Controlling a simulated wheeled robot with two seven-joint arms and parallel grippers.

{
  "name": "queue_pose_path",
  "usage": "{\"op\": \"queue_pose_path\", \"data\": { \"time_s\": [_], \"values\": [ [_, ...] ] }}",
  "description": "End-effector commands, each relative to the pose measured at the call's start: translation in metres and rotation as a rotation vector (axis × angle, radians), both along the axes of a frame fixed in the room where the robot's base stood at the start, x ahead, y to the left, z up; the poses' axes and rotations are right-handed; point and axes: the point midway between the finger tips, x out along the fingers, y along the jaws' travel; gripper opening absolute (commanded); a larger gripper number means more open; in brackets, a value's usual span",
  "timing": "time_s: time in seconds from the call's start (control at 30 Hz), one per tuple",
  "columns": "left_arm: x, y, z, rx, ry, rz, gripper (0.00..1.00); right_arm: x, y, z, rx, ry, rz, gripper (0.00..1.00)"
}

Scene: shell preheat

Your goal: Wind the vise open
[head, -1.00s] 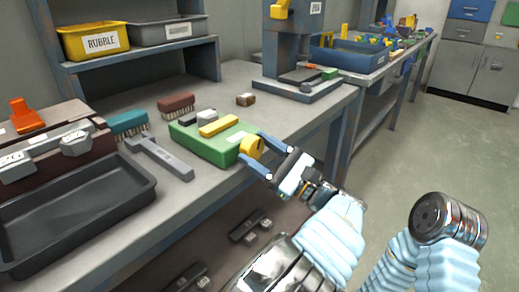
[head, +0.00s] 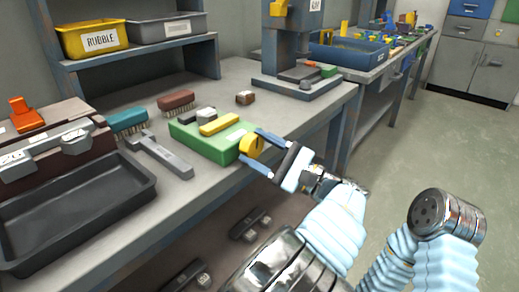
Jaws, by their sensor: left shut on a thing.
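The vise (head: 208,144) is a green block on the workbench, close to its front edge. A yellow bar and grey pieces lie across its top. A round yellow knob (head: 252,145) sticks out of its end facing me. My left gripper (head: 254,147) has its two blue fingers on either side of this knob and is shut on it. How wide the vise jaws stand apart is hard to tell. My right gripper is not in view; only part of my right arm shows at the lower right.
A dark tray (head: 72,212) and a grey tool (head: 160,155) lie left of the vise. Teal (head: 127,121) and brown (head: 176,103) brushes and a small brown block (head: 245,98) lie behind it. A grey-blue press (head: 291,60) stands at the back right.

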Motion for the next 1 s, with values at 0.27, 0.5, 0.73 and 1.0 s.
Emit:
{"op": "queue_pose_path", "data": {
  "time_s": [0.27, 0.5, 0.73, 1.0],
  "values": [
    [0.000, 0.000, -0.001, -0.001, 0.002, 0.001, 0.83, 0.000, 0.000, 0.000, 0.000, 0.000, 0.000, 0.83],
    [0.000, 0.000, -0.001, 0.000, 0.003, 0.002, 0.83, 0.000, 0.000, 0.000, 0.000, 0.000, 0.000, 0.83],
    [-0.001, 0.001, -0.002, 0.034, 0.051, 0.002, 0.83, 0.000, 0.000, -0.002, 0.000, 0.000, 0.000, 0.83],
    [-0.002, 0.001, -0.004, 0.238, 0.331, 0.000, 0.83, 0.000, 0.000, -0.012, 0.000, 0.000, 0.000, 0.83]
  ]
}}
